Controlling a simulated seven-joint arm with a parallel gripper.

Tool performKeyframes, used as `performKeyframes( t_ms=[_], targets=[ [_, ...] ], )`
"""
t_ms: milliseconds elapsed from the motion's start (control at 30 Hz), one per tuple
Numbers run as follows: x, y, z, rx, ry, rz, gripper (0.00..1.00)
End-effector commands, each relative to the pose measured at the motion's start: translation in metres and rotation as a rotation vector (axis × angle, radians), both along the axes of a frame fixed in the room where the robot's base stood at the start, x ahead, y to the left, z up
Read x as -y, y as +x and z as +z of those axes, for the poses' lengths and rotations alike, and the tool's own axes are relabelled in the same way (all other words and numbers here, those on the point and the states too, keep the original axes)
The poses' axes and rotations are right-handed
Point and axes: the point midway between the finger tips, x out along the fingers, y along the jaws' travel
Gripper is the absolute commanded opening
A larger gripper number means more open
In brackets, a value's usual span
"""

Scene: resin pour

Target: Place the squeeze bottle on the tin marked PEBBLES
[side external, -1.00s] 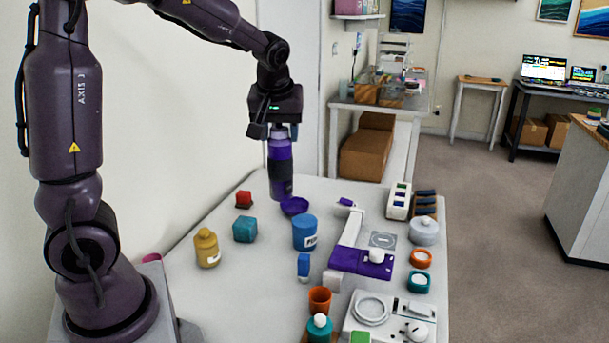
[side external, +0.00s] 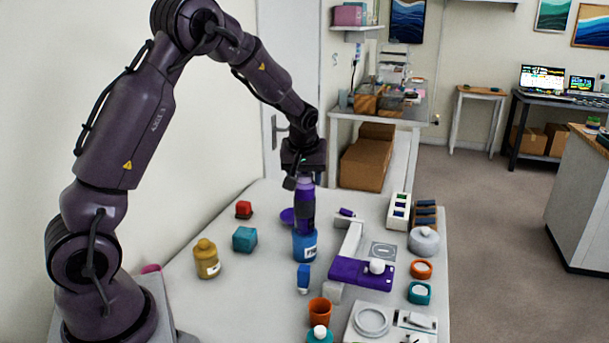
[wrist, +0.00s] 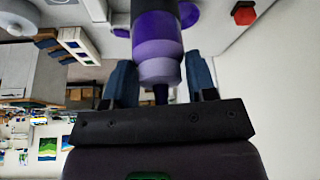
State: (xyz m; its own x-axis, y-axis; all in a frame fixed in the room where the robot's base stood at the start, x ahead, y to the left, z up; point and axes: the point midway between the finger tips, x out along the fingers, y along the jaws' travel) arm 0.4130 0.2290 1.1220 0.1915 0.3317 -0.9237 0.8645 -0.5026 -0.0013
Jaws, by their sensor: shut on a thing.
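The purple squeeze bottle (side external: 305,208) is upright in my gripper (side external: 304,180), which is shut on its upper part. In the wrist view the bottle (wrist: 157,40) sits between the two blue fingers of my gripper (wrist: 160,80). The blue tin (side external: 304,248) stands on the table with a white label, only partly readable. The bottle's base lines up with the top of the tin in the side view and hides part of its lid. I cannot tell whether they touch. The tin cannot be made out in the wrist view.
A purple dish (side external: 287,216) lies just behind the tin.

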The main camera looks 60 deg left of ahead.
Motion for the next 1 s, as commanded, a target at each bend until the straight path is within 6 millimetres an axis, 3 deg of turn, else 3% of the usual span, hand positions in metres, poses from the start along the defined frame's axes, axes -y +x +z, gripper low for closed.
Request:
performKeyframes(
  t_ms=[233,267,367,733,1000],
  targets=[
    [0.0,0.0,-0.002,0.0,0.0,0.001,0.07],
    [0.0,0.0,-0.003,-0.001,-0.001,0.001,0.54],
    [0.0,0.0,-0.002,0.0,0.0,0.001,0.77],
    [0.001,0.0,0.005,0.003,0.001,0.0,0.77],
    [0.018,-0.009,0.051,0.006,0.001,-0.001,0.77]
  ],
)
